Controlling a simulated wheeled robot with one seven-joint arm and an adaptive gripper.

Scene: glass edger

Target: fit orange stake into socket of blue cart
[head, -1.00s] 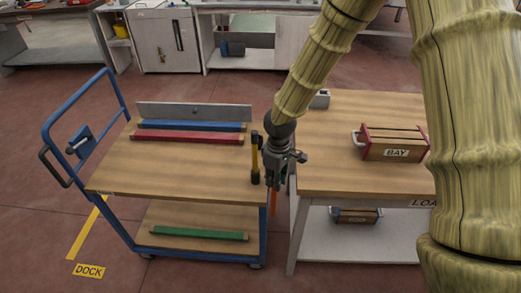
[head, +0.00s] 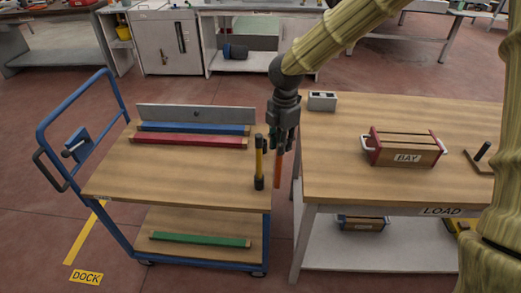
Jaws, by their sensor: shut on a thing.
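My gripper (head: 279,146) is shut on the orange stake (head: 277,170), which hangs upright below the fingers. They are over the gap between the blue cart (head: 113,232) and the work table; the stake appears apart from both, though its depth is hard to judge. The cart has a blue frame and wooden decks. I cannot make out an empty socket on the cart.
Blue (head: 190,128) and red bars (head: 187,139) lie on the cart's top deck, a green bar (head: 200,240) below. The load table (head: 330,185) at right carries a grey block (head: 322,101) and a crate marked BAY (head: 405,149).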

